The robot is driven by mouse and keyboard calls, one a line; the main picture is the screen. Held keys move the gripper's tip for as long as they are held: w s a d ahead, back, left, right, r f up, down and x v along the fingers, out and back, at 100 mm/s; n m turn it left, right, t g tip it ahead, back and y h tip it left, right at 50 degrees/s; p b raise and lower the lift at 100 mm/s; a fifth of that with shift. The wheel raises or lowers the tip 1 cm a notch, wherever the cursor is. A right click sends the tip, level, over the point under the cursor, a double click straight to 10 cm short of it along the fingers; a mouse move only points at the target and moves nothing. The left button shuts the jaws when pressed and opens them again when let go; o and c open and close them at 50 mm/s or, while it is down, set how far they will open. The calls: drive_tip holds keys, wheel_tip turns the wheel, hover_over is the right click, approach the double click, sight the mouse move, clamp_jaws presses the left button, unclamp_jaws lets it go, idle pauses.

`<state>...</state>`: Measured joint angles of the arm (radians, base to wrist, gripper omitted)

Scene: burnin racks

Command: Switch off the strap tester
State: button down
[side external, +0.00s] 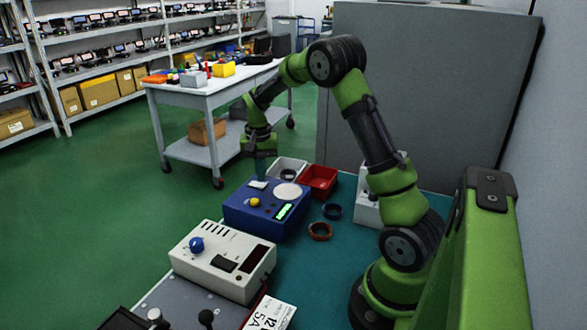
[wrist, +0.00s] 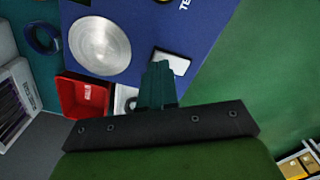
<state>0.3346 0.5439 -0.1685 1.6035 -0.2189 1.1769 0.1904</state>
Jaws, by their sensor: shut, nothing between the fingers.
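The blue box (side external: 238,212), which looks like the strap tester, sits on the teal bench mat. It has a round silver plate (side external: 288,191), a yellow knob (side external: 255,202) and a lit green display (side external: 284,212). A small white rocker-like piece (side external: 257,184) is near its far left corner. My gripper (side external: 260,172) is shut and empty above that far edge. In the wrist view, the shut fingers (wrist: 160,72) appear beside the white piece (wrist: 174,61), with the silver plate (wrist: 100,45) to the left. I cannot tell whether the fingers touch anything.
A cream box (side external: 220,262) with a blue knob stands in front. A grey panel (side external: 430,90) stands behind my arm.

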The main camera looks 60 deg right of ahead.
sight(263, 192)
drive_tip(key=shift+f, duration=0.9)
drive_tip(key=shift+r, duration=3.55)
drive_tip(key=shift+w+d, duration=0.1)
drive_tip(key=shift+s+a+f+n, duration=0.2)
drive_tip(key=shift+s+a, duration=0.2)
drive_tip(key=shift+a, duration=0.1)
drive_tip(key=shift+s+a+f+n, duration=0.2)
drive_tip(key=shift+s+a, duration=0.15)
drive_tip(key=shift+a, duration=0.15)
drive_tip(key=s+a+r+n+t+y, duration=0.1)
drive_tip(key=s+a+r+n+t, duration=0.2)
drive_tip(key=s+a+r, duration=0.2)
drive_tip(key=s+a+r+n+t+y, duration=0.1)
drive_tip(key=s+a+r+n+t, duration=0.3)
drive_tip(key=s+a, duration=0.7)
drive_tip(key=a+r, duration=0.1)
drive_tip(key=a, duration=0.4)
drive_tip(key=shift+s+a+r, duration=0.15)
drive_tip(key=shift+a+r, duration=0.1)
drive_tip(key=shift+a, duration=0.1)
